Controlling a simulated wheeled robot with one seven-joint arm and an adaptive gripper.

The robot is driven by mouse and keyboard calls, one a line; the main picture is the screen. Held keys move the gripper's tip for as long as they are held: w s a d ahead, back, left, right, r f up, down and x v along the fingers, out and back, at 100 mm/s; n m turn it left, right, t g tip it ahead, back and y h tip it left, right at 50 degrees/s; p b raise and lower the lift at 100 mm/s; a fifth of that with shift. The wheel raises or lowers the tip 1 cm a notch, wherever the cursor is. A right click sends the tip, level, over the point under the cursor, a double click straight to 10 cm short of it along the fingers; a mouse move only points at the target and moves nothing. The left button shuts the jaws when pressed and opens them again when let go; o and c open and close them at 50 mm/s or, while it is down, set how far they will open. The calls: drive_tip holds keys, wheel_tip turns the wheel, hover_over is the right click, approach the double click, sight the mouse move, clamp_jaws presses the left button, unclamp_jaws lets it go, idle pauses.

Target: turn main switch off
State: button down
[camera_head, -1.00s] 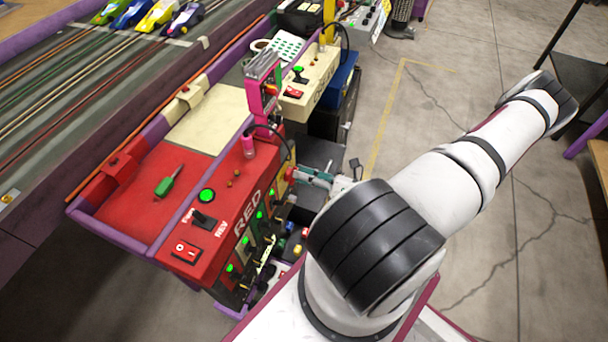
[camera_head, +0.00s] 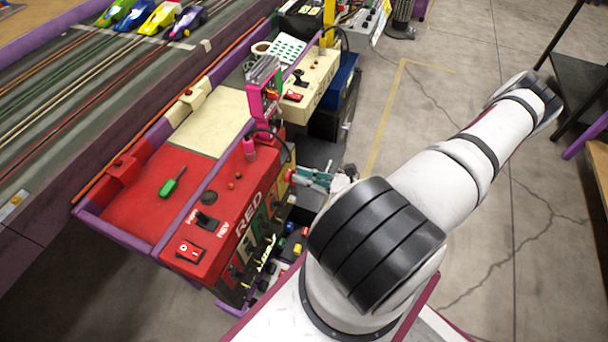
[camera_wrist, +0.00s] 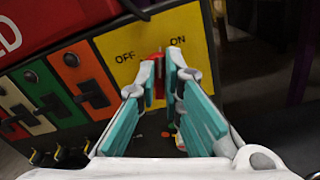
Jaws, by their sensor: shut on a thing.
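The main switch is a red lever (camera_wrist: 159,88) on a yellow plate (camera_wrist: 113,48) marked OFF at left and ON at right in the wrist view. My gripper (camera_wrist: 160,70) is shut on the lever, with its teal-padded fingers on either side of it. The lever sits between the two words, and the fingers hide much of it. The lamps on the box look dark, including the round one (camera_head: 209,197) on top.
The slot track (camera_head: 90,90) with several cars runs along the left. Open floor (camera_head: 430,120) lies to the right.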

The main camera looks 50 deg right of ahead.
drive_tip(key=n+p, duration=0.1)
drive_tip(key=n, duration=0.3)
drive_tip(key=n+p, duration=0.1)
drive_tip(key=n, duration=0.3)
drive_tip(key=a+n+p, duration=0.1)
drive_tip(key=n, duration=0.3)
drive_tip(key=shift+s+f+n+p, duration=0.15)
drive_tip(key=shift+s+n+p, duration=0.15)
drive_tip(key=shift+p, duration=0.1)
idle(0.3)
drive_tip(key=c, duration=1.7)
unclamp_jaws()
drive_tip(key=shift+w, duration=0.1)
drive_tip(key=shift+d, duration=0.1)
drive_tip(key=v, duration=1.2)
